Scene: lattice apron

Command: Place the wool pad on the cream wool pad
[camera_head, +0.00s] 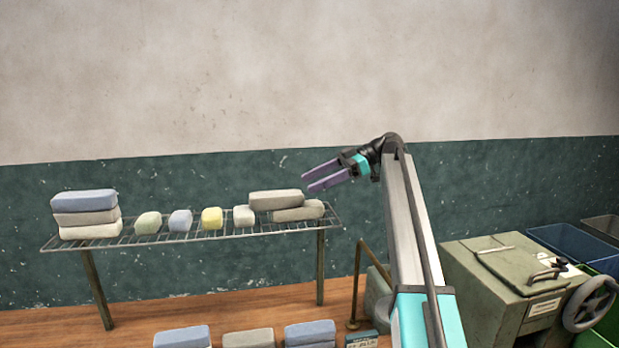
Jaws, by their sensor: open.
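My gripper (307,182) is open and empty, its two purple fingers pointing left above the right end of a wire rack (185,236). On the rack, just below and left of the fingers, a grey-beige pad (276,201) rests on another grey-beige pad (299,212), offset to the left. Beside them lies a small cream-white pad (244,216). At the rack's left end is a stack: a blue pad (84,203) on top, a beige pad (87,217) in the middle, a cream pad (90,231) at the bottom. I cannot tell which pads the task names.
More blue and beige pads show at the bottom edge. A green machine with a handwheel (588,305) and bins (571,243) stand at right. A wall is behind the rack.

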